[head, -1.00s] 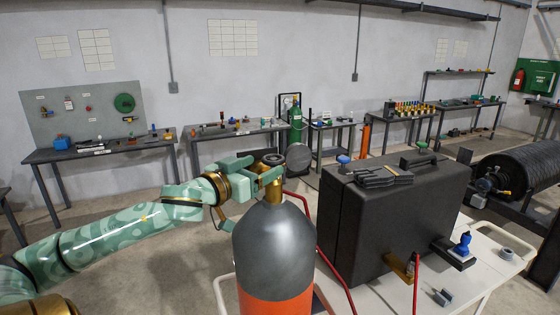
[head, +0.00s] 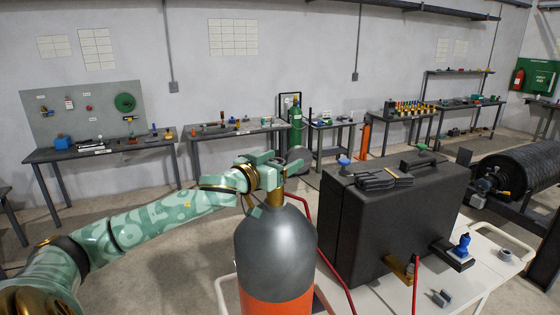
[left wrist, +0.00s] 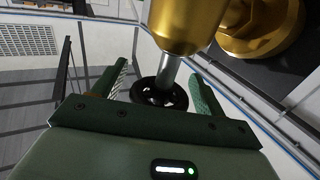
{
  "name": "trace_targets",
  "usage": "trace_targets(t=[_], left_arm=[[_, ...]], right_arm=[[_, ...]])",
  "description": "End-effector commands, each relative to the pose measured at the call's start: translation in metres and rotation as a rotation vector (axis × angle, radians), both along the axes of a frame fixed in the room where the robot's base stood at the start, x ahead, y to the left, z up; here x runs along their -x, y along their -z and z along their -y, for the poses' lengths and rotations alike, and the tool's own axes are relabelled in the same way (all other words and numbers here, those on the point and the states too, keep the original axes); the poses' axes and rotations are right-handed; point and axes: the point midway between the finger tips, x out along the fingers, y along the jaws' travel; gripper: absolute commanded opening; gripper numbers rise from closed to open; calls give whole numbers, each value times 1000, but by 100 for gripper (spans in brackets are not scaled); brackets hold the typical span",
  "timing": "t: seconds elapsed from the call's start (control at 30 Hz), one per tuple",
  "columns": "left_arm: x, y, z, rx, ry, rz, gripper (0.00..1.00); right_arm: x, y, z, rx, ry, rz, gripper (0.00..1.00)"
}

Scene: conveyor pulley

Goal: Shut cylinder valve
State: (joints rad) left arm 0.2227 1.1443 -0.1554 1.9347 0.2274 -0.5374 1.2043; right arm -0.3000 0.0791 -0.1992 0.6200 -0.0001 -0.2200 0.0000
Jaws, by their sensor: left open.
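The gas cylinder (head: 275,245) is grey with an orange lower part and stands upright in the front middle of the head view. Its brass valve (head: 275,196) shows just below my left gripper (head: 277,168), which is at the cylinder's top and hides the handwheel there. In the left wrist view, the black round handwheel (left wrist: 160,97) sits on a grey stem below the brass valve body (left wrist: 180,25). My left gripper (left wrist: 163,88) is open, with one finger on each side of the handwheel. I cannot tell whether the fingers touch it. My right gripper is not in view.
A large black case (head: 395,220) stands on a white cart (head: 380,295) close to the right of the cylinder. Red hoses (head: 335,275) run between them. A blue-topped fitting (head: 462,245) is by the case. Workbenches line the back wall. Open floor lies left of the cylinder.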

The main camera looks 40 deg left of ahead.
Motion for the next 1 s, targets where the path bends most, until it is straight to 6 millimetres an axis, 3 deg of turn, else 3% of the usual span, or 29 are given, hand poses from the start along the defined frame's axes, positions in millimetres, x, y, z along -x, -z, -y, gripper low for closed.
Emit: trace_targets(t=[0.03,0.17,0.47,0.67,1.0], left_arm=[[0,0,0,0,0,0,64],[0,0,0,0,0,0,28],[0,0,0,0,20,-2,27],[0,-3,1,0,104,-2,27],[1,-10,4,-6,373,-1,27]], right_arm=[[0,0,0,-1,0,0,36],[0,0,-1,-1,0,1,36],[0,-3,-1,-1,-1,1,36],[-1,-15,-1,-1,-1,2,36],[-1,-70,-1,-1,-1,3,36]])
